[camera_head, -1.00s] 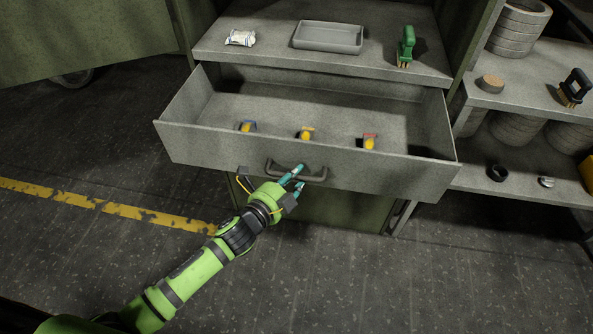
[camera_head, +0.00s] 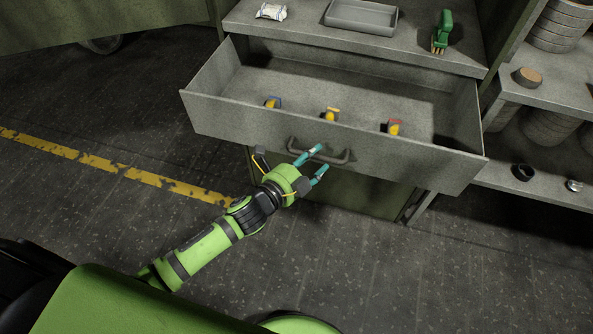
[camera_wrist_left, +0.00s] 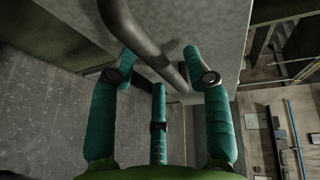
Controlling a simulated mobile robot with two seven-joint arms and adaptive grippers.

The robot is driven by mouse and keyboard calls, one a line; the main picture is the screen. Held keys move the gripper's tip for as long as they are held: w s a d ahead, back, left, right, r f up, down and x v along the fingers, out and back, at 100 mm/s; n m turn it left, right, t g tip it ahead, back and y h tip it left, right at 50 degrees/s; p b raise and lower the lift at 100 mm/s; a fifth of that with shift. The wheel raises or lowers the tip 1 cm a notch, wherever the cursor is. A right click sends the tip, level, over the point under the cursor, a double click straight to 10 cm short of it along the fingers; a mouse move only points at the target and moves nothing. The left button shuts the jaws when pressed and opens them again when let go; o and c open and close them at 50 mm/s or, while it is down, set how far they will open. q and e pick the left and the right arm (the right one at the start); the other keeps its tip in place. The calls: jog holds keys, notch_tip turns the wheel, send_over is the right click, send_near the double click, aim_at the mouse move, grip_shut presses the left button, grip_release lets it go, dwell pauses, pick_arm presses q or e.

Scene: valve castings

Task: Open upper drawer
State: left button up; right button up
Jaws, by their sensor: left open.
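The upper drawer (camera_head: 230,117) is a grey metal drawer, pulled well out from the cabinet. Its dark bar handle (camera_head: 343,160) is on the front panel. My left gripper (camera_head: 320,158) is at the handle with its teal fingers apart. In the left wrist view the handle (camera_wrist_left: 133,32) runs diagonally between the spread fingers of the left gripper (camera_wrist_left: 160,65); I cannot tell whether any finger touches it. My right gripper is out of view.
Above the drawer, a shelf holds a white packet (camera_head: 271,11), a grey tray (camera_head: 341,24) and a green tool (camera_head: 442,32). Side shelving with stacked rings (camera_head: 562,25) stands at the right. The dark floor (camera_head: 100,225) to the left is clear.

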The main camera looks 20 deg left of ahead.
pick_arm(q)
jog(key=v, duration=1)
jog(key=shift+s+a, duration=0.1)
jog(key=shift+s, duration=0.05)
jog(key=s+a+f+n+g+y, duration=0.2)
jog(key=s+a+f+n, duration=0.1)
jog(key=f, duration=0.6)
jog(key=s+a+f+n+g+y, duration=0.2)
jog(key=s+a+f+n, duration=0.15)
jog(key=f, duration=0.65)
jog(key=s+a+f+n+g+y, duration=0.1)
jog(key=s+a+f+n+g, duration=0.2)
jog(key=f, duration=0.6)
jog(key=s+f+n+g, duration=0.2)
jog(key=s+f, duration=0.3)
jog(key=s, duration=0.3)
jog(key=s+d+f+n+g, duration=0.1)
jog(key=s+f+n, duration=0.3)
jog(key=s, duration=0.4)
jog(key=s+f+n+g+y, duration=0.1)
jog(key=s+f+n+g, duration=0.2)
jog(key=s+f, duration=0.3)
jog(key=s, duration=0.3)
jog(key=shift+d+f+n+g, duration=0.3)
jog(key=shift+d+f+n, duration=0.05)
